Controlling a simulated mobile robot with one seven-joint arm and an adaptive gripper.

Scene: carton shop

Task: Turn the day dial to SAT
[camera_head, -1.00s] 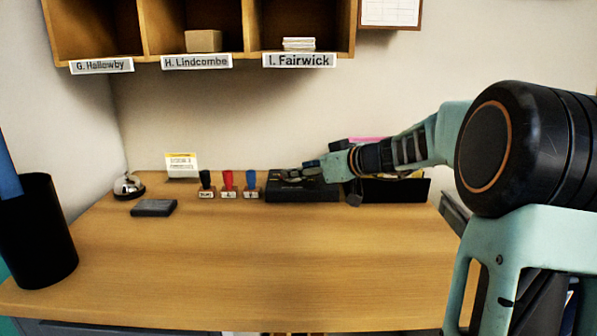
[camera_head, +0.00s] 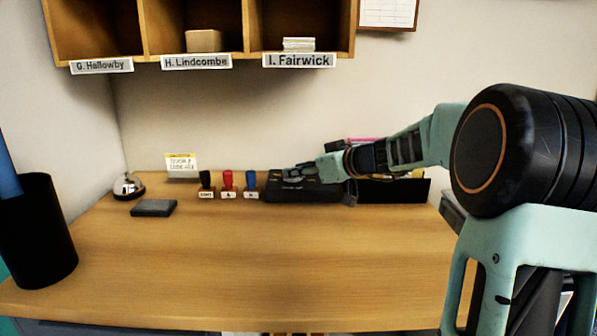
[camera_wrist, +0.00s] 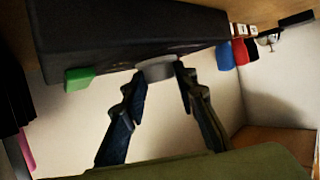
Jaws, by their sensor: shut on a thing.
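A black box-shaped device (camera_head: 280,193) stands at the back of the wooden desk. In the wrist view it is a dark block (camera_wrist: 120,32) across the top, with a grey round dial (camera_wrist: 157,72) on its face. My gripper (camera_head: 303,171) reaches in from the right over the device. In the wrist view, the two fingertips of my gripper (camera_wrist: 161,78) are on either side of the dial and shut on it. A green button (camera_wrist: 79,79) shows to the left of the dial. I cannot read the day marks or tell which day the dial points to.
Three stamps with black, red (camera_head: 228,180) and blue handles stand left of the device. A dark pad (camera_head: 154,208), a bell (camera_head: 128,186) and a small card (camera_head: 181,165) are farther left. A black holder (camera_head: 405,189) stands right. The front desk is clear.

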